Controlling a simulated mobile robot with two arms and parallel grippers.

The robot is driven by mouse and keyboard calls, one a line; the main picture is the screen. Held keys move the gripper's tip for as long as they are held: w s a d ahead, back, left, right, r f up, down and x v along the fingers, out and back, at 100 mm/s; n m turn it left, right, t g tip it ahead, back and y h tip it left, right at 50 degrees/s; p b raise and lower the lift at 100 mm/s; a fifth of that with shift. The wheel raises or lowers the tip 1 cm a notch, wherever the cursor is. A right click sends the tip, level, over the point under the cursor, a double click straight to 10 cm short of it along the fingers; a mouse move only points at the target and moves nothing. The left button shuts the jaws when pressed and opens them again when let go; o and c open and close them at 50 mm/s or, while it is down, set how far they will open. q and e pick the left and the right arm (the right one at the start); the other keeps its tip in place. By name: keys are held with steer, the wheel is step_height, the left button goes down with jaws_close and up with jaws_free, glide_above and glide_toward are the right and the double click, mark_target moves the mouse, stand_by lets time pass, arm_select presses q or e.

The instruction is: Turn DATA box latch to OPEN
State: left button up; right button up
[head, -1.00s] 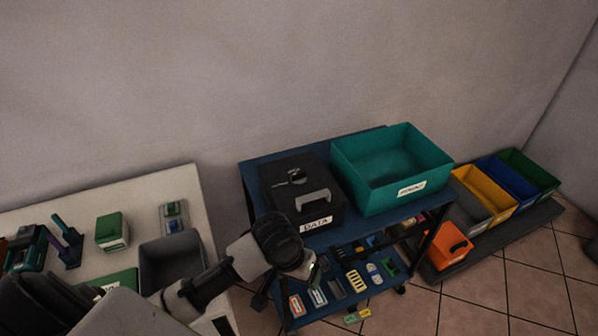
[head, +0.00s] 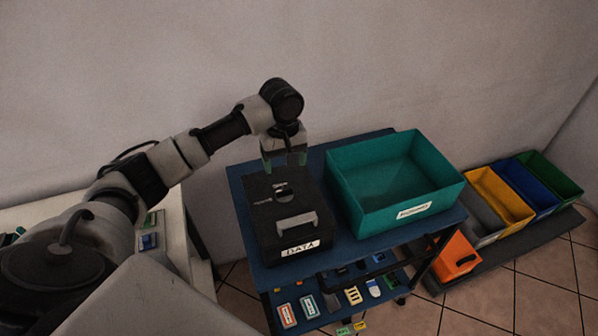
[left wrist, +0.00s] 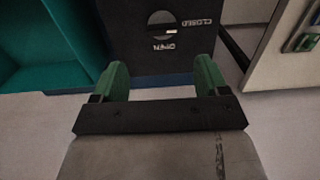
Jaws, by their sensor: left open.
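The black DATA box (head: 290,216) stands on the blue cart top, with a grey handle and a white DATA label on its front side. Its round latch (head: 283,190) is on the lid near the back. In the left wrist view the latch (left wrist: 165,27) shows a light bar lying across, with the words CLOSED and OPEN beside it. My left gripper (head: 284,163) points down at the back edge of the box, above and behind the latch. In the left wrist view its green fingers (left wrist: 161,80) are apart with nothing between them. My right gripper is not in view.
A teal bin (head: 394,190) stands close to the right of the box on the blue cart (head: 240,190). Small coloured parts lie on the shelf below. Several coloured bins stand further right. A white table (head: 172,225) is at the left.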

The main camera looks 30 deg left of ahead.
mark_target(284, 191)
arm_select(q)
steer(key=shift+w+a+f, duration=0.1)
steer(key=shift+w+f, duration=0.05)
steer(key=shift+f, duration=0.2)
steer(key=f, duration=0.2)
steer(key=s+f, duration=0.1)
steer(key=f, duration=0.1)
steer(key=shift+s+p, duration=0.2)
steer(key=shift+p, duration=0.2)
steer(key=f, duration=0.3)
steer(key=shift+w+f, duration=0.1)
steer(key=shift+w, duration=0.2)
steer(key=shift+f, duration=1.05)
steer(key=shift+c, duration=0.9)
steer(key=c, duration=0.5)
steer(key=shift+p, duration=0.3)
steer(key=shift+c, duration=1.2)
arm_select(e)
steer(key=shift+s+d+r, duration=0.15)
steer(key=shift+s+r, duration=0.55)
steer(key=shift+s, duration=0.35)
